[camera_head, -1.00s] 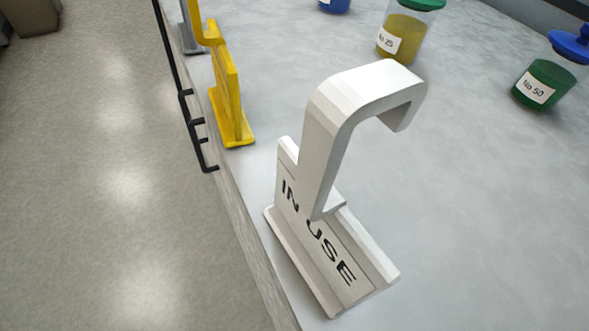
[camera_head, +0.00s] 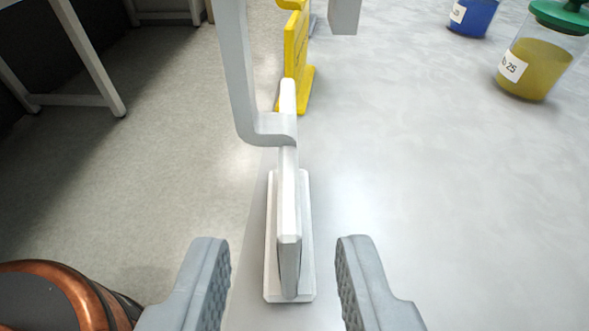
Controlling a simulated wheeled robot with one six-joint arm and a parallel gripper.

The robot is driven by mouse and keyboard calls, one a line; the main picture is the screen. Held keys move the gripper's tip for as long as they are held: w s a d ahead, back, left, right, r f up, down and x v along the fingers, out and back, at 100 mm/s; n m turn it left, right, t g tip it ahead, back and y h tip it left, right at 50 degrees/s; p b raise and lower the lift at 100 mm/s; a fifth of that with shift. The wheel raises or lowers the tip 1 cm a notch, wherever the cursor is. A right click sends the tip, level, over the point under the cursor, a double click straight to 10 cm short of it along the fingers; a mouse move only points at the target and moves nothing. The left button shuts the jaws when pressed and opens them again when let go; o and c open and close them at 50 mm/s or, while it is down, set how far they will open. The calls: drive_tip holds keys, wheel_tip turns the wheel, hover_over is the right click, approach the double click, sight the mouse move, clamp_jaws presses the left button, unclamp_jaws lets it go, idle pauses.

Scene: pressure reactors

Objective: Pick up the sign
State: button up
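The white sign (camera_head: 289,215) stands upright on its base at the left edge of the grey table. I see it end-on, so its lettering does not show now. Its hook arm (camera_head: 236,75) rises from the plate and runs out of the top of the picture; the hook's end shows at the top. My gripper (camera_head: 283,262) is open, with one grey ridged finger to the left and one to the right of the sign's near end. Neither finger appears to touch it. The finger gap looks wider than the sign's base.
A yellow sign (camera_head: 296,60) stands just behind, along the same table edge. A jar with yellow contents (camera_head: 540,62) and a blue jar (camera_head: 472,16) stand at the back right. The table (camera_head: 430,170) right of the sign is clear. Floor lies left.

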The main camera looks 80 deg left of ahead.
sight(289, 257)
drive_tip(key=x, duration=0.4)
drive_tip(key=shift+w+a+f, duration=0.2)
drive_tip(key=shift+a+f, duration=0.05)
clamp_jaws()
wheel_tip(289, 257, up, 10)
idle(0.6)
